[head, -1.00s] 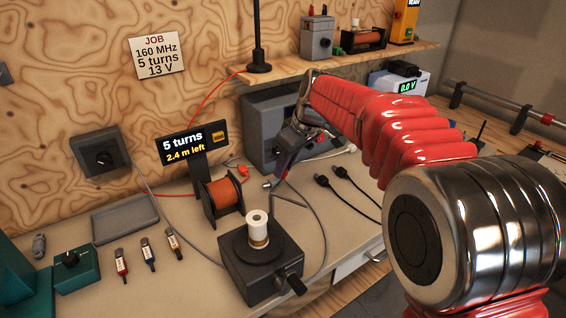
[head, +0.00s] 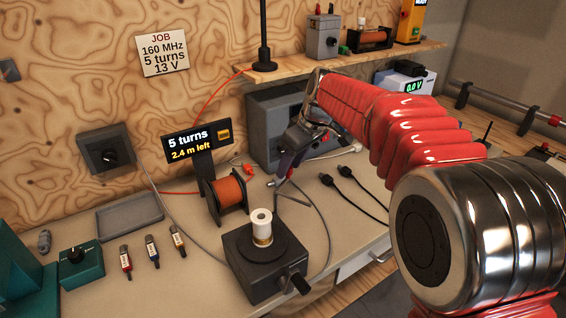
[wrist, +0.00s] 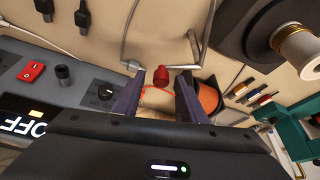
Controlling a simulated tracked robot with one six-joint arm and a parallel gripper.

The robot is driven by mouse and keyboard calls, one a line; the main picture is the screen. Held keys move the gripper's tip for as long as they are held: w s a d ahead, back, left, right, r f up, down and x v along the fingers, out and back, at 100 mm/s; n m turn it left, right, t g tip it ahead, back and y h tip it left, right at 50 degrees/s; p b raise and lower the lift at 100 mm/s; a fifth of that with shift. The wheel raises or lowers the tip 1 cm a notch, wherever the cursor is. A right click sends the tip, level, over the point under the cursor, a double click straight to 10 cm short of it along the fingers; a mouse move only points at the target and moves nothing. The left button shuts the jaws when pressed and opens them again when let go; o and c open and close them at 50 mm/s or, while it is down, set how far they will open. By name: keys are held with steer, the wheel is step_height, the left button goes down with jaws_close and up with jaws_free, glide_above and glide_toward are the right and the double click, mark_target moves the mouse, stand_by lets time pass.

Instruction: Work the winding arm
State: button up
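The winder (head: 262,258) is a dark box with a white bobbin (head: 262,222) upright on top and a dark handle (head: 299,284) at its front right corner. A copper wire spool (head: 229,190) stands behind it. In the wrist view a red knob (wrist: 162,77) shows by a bent grey rod (wrist: 193,68); this looks like the winding arm, though where it joins the winder is unclear. My gripper (head: 280,174) is above the bench behind the bobbin. In the wrist view my gripper (wrist: 161,78) has its fingers apart around the knob's line of sight. I cannot tell whether they touch it.
The display (head: 193,145) reads "5 turns, 2.4 m left". A grey powered box (head: 268,118) stands behind my gripper. Black-ended cables (head: 350,190) lie to the right. Several small labelled parts (head: 152,252) and an empty tray (head: 128,215) are at the left.

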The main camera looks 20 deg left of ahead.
steer(key=v, duration=1.3)
steer(key=shift+r, duration=0.3)
steer(key=shift+d, duration=0.1)
steer(key=s+d+f+m+h, duration=0.2)
steer(key=s+d+f+m, duration=0.2)
steer(key=d+f+m, duration=0.35)
steer(key=s+d+f+m+t+h, duration=0.1)
steer(key=s+d+f+m+t, duration=0.1)
steer(key=s+d, duration=0.9)
steer(key=s+d+f+m+t+h, duration=0.1)
steer(key=s+d+f+m+t, duration=0.1)
steer(key=s+d, duration=0.9)
steer(key=d+f+m, duration=0.1)
steer(key=d+m, duration=0.1)
steer(key=d, duration=0.3)
steer(key=shift+s+m, duration=0.2)
steer(key=shift+m, duration=0.15)
